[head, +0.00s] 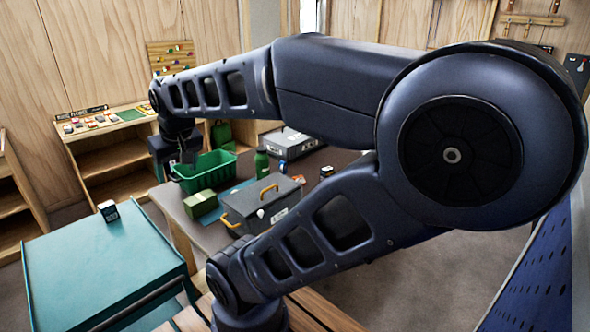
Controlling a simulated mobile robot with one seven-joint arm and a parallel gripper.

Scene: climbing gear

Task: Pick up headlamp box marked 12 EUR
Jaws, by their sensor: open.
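A small dark box with a light label (108,211) stands on the teal cabinet at the left. Another small dark box (326,171) stands on the grey table, right of the toolbox, and a small blue and white item (283,167) stands near the green bottle. The prices are too small to read, so I cannot tell which is the headlamp box marked 12 EUR. My gripper (181,164) points down by the left end of the green crate, at the far side of the table. It is open, and I see nothing held in it. The fingers are small and dark here.
The table holds a green crate (207,166), a green block (200,204), a grey toolbox (240,210), a green bottle (262,163) and a grey case (290,141). The teal cabinet top (75,262) is otherwise clear. A wooden shelf (112,158) with small items stands behind.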

